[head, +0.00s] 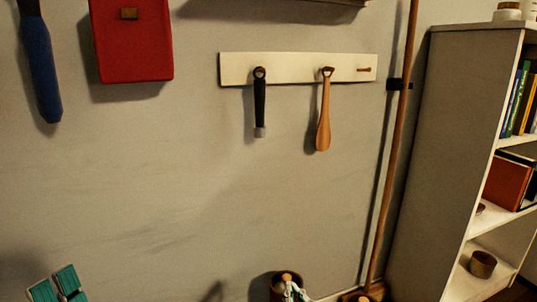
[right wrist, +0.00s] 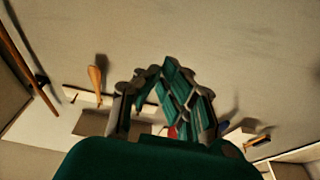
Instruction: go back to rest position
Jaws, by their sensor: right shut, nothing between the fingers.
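My right gripper (head: 56,279) shows at the bottom left edge of the head view, with teal pads on its fingers. It is shut and empty, in front of the bare grey wall and below the red box. The right wrist view shows its fingers (right wrist: 160,72) close up, with the wall behind them. My left gripper is in neither view.
A red box (head: 130,55) and a blue-handled thing (head: 40,70) hang on the wall. A pale rack (head: 292,66) holds a dark-handled tool (head: 260,105) and a wooden shoehorn (head: 324,115). A long pole (head: 395,130) leans beside a shelf unit (head: 445,150).

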